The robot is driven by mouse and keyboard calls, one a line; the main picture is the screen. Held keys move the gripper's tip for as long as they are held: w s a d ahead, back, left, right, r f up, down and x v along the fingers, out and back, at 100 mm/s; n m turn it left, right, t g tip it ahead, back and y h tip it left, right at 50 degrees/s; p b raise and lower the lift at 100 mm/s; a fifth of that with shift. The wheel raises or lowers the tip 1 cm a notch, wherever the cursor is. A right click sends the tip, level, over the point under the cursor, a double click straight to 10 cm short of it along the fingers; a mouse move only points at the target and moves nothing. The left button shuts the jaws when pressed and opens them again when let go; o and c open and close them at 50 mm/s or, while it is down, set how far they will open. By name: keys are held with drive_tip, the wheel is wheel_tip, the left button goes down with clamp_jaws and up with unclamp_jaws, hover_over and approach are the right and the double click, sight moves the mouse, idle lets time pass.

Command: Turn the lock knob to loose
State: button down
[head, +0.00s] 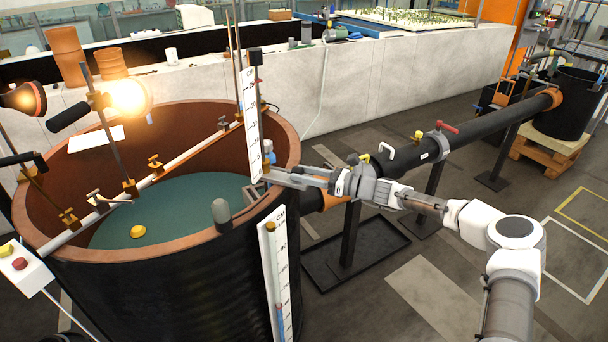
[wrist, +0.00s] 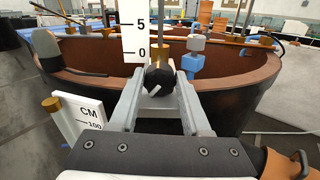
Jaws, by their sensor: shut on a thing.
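The lock knob (wrist: 158,81) is round and black with a short white mark that lies aslant on its face. It sits at the foot of the white scale board (wrist: 134,30), just below the 0 mark, with brass behind it. My gripper (head: 270,176) reaches over the near right rim of the tank in the head view. In the wrist view its two grey fingers stand on either side of the knob, shut on it. In the head view the knob is hidden by the fingers, and the scale board (head: 250,120) rises above them.
The round tank (head: 180,290) with a brown rim holds dark green water and a yellow float (head: 138,231). A second scale marked CM (head: 275,260) stands on its outer wall. A black pipe (head: 480,116) runs right from the tank. A lit lamp (head: 128,97) is at the left.

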drive_tip(key=shift+f+n+b, duration=0.25)
drive_tip(key=shift+n+b, duration=0.35)
drive_tip(key=shift+b, duration=0.3)
drive_tip(key=shift+r+n+b, duration=0.25)
drive_tip(key=shift+n+b, duration=0.35)
drive_tip(key=shift+n, duration=0.3)
drive_tip(key=shift+c, duration=1.8)
unclamp_jaws()
drive_tip(key=b+v, duration=0.1)
drive_tip(key=v, duration=1.6)
drive_tip(key=shift+d+b, duration=0.2)
drive_tip(key=shift+b, duration=0.2)
drive_tip(key=shift+s, duration=0.15)
